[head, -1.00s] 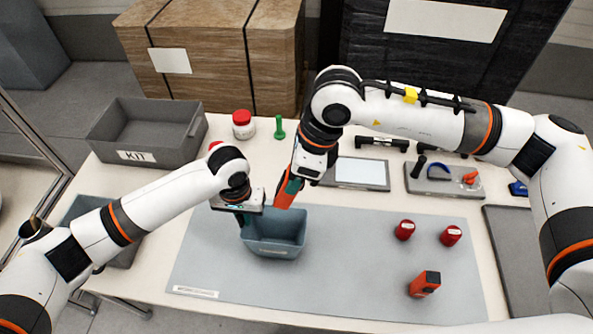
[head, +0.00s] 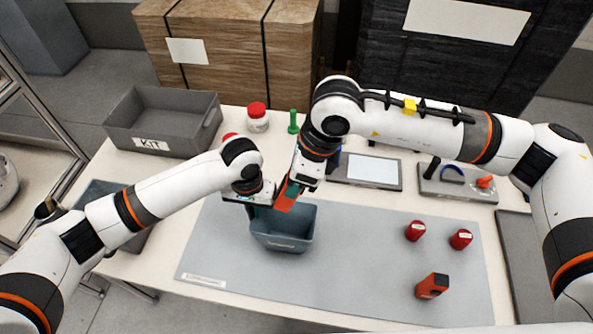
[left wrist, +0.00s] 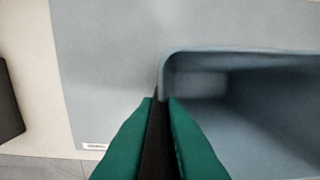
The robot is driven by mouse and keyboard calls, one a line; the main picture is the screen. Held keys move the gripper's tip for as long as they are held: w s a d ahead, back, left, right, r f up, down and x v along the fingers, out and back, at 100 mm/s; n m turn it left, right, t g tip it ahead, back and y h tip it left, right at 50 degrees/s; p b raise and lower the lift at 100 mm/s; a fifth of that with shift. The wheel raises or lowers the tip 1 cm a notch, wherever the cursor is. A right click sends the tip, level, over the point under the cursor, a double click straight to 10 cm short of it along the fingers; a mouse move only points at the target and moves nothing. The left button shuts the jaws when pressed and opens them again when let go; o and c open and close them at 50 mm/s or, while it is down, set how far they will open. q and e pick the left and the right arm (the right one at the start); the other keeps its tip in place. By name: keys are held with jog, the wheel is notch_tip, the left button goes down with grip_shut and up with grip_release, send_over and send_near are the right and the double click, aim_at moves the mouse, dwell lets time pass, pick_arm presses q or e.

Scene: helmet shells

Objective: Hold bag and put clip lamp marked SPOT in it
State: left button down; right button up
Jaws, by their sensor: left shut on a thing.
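The bag is a blue-grey open-topped container (head: 283,243) on the grey mat. My left gripper (head: 250,207) is at its left rim; in the left wrist view the green fingers (left wrist: 160,110) are shut on the rim of the bag (left wrist: 240,54). My right gripper (head: 291,186) points down above the back of the bag. It holds an orange-red thing (head: 286,199), likely a clip lamp, whose lower end overlaps the bag's opening in the picture; its marking cannot be read. Another orange-and-black lamp-like thing (head: 432,287) lies at the mat's front right.
Two red cans (head: 415,231) (head: 461,239) stand on the mat's right. A grey KIT crate (head: 160,120), a red-lidded jar (head: 257,118) and a green piece (head: 293,122) are behind. A flat panel (head: 370,170) and a tool tray (head: 455,188) line the back right.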

notch_tip(320, 180, down, 15)
jog(key=shift+f, duration=0.2)
dwell(1.9)
jog(key=o, duration=1.1)
jog(key=v, duration=1.2)
pick_arm(q)
jog(key=c, duration=1.5)
grip_release()
jog(key=shift+o, duration=0.2)
